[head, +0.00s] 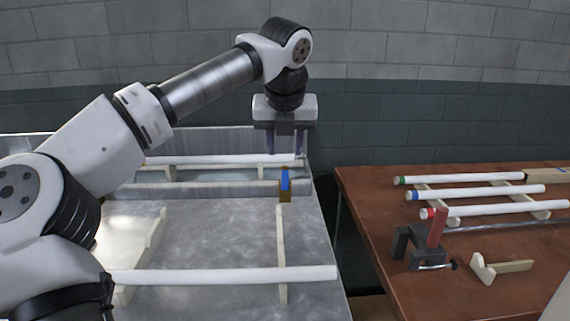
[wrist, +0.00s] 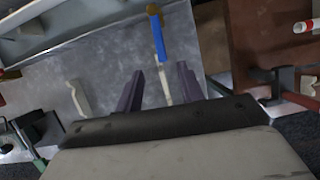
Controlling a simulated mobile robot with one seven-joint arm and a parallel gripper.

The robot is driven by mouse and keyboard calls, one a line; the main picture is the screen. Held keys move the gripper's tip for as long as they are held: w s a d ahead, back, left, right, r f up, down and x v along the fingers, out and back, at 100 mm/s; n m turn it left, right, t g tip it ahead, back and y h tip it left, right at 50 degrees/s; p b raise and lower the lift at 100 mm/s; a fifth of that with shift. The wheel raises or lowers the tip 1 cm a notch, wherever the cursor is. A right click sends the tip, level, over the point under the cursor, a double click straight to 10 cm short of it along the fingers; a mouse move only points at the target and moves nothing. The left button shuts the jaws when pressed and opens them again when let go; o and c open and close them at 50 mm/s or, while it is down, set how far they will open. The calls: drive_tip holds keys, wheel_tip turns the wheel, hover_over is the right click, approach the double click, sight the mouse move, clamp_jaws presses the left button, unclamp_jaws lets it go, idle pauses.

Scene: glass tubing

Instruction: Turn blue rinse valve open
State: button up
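The blue rinse valve handle (head: 285,181) sits on a brass-coloured body (head: 286,196) at the right end of the metal trough's front wall. In the wrist view the blue handle (wrist: 158,40) is a long bar beyond my fingertips, roughly in line with the gap between them. My gripper (head: 285,153) points down above and behind the valve in the head view, apart from it. Its two dark fingers (wrist: 160,70) are spread with nothing held between them. A pale strip shows beyond the gap.
A white tube (head: 220,160) lies along the trough near my fingers. Another tube (head: 225,275) rests on pale supports on the metal bench (head: 210,235). The brown table (head: 375,210) at right holds colour-ended tubes (head: 460,179) and a dark clamp with a red handle (head: 437,228). A gap separates bench and table.

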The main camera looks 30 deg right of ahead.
drive_tip(key=shift+v, duration=2.2)
drive_tip(key=shift+d, duration=0.1)
